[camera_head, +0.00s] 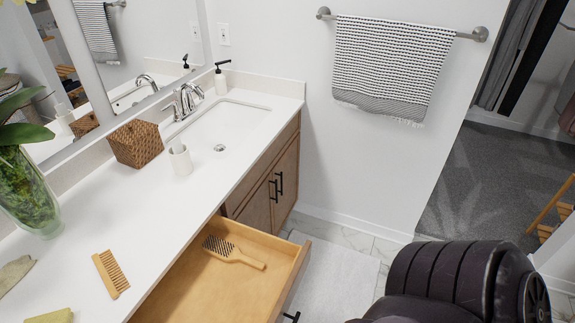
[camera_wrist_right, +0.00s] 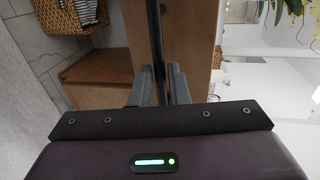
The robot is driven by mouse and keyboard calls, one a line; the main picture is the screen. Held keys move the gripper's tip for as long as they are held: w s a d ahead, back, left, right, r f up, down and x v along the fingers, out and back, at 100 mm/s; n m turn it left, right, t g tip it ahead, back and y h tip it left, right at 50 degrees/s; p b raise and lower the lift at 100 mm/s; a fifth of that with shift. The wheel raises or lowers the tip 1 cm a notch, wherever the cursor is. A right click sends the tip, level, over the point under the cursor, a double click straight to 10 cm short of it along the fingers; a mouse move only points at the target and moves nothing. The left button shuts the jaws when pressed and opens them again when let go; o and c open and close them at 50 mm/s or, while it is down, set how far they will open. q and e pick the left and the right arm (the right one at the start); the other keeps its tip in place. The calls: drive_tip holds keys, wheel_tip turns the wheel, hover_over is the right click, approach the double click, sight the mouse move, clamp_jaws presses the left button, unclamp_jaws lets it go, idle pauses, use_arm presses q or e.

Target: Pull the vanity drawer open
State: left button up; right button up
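The vanity drawer (camera_head: 200,281) is pulled well out from under the white counter, showing its light wood inside. A wooden hairbrush (camera_head: 233,251) lies in it. Part of its black handle (camera_head: 291,317) shows at the bottom edge of the head view. In the right wrist view, the black handle bar (camera_wrist_right: 156,35) runs in front of the brown drawer front (camera_wrist_right: 185,40). The fingers of my right gripper (camera_wrist_right: 161,75) stand close on either side of the bar and appear shut on it. My left gripper is in neither view.
Below the sink (camera_head: 219,124) are closed cabinet doors (camera_head: 267,203). On the counter (camera_head: 196,205) are a woven basket (camera_head: 136,144), a white cup (camera_head: 180,160), a comb (camera_head: 111,273) and a plant vase (camera_head: 27,192). A pale rug (camera_head: 335,278) covers the floor beside the drawer.

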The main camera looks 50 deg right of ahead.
drive_tip(key=b+v, duration=0.1)
drive_tip(key=v, duration=0.5)
idle(0.4)
